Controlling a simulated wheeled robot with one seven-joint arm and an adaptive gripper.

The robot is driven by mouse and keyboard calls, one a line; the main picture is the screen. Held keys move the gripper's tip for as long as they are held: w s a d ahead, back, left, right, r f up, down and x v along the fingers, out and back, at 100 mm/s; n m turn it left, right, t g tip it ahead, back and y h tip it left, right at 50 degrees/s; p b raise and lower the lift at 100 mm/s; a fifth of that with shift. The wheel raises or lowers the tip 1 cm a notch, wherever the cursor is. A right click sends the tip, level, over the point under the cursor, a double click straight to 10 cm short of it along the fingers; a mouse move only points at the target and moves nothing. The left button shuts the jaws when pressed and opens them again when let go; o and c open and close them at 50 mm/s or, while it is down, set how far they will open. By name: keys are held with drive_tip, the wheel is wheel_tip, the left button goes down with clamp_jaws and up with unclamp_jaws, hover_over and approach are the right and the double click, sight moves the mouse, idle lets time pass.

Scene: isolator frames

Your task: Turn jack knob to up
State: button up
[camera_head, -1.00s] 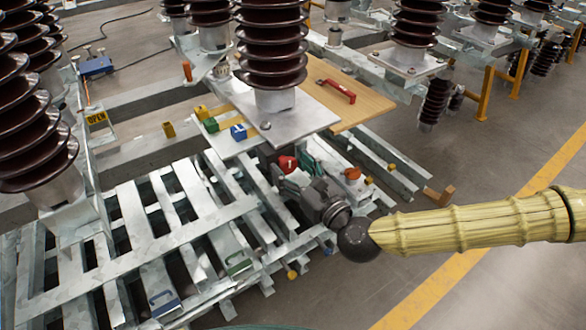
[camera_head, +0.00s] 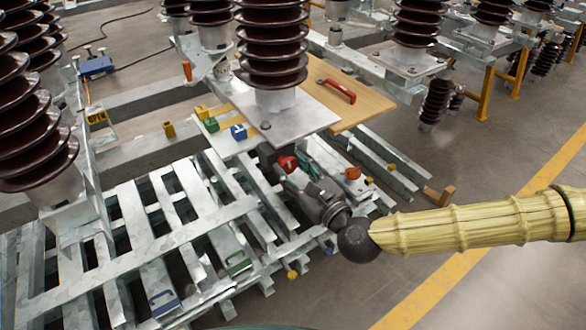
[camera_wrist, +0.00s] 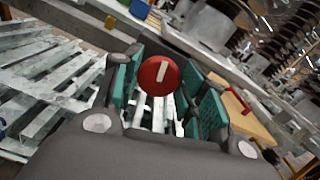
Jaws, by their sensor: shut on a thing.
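The jack knob is a round red knob (camera_wrist: 160,76) with a short white bar on its face. In the wrist view it sits between the two green finger pads, and the bar leans slightly right of the picture's vertical. In the head view the red knob (camera_head: 287,164) shows under the front edge of the metal plate. My gripper (camera_wrist: 163,88) is shut on the knob, one pad on each side. In the head view my gripper (camera_head: 297,167) reaches the knob from the lower right, and my wrist hides part of the frame behind it.
A metal plate (camera_head: 310,117) with a brown insulator (camera_head: 270,45) stands just above the knob. Small yellow, green and blue blocks (camera_head: 238,132) line its left edge. A red handle (camera_head: 337,91) lies on a wooden board. An orange knob (camera_head: 353,173) is to the right. Slatted metal frames fill the lower left.

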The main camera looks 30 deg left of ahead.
drive_tip(key=n, duration=0.3)
drive_tip(key=shift+n, duration=0.3)
drive_tip(key=n, duration=0.4)
drive_tip(key=shift+s+n, duration=0.1)
drive_tip(key=shift+n, duration=0.2)
drive_tip(key=n, duration=0.4)
drive_tip(key=shift+f+n, duration=0.15)
drive_tip(key=shift+n, duration=0.15)
drive_tip(key=n, duration=0.3)
drive_tip(key=shift+a+n, duration=0.1)
drive_tip(key=shift+n, duration=0.2)
drive_tip(key=n, duration=0.7)
drive_tip(key=shift+f, duration=0.25)
drive_tip(key=n, duration=0.4)
drive_tip(key=shift+n, duration=0.3)
drive_tip(key=shift+f+n+b, duration=0.1)
drive_tip(key=shift+n+b, duration=0.3)
drive_tip(key=shift+n, duration=1.2)
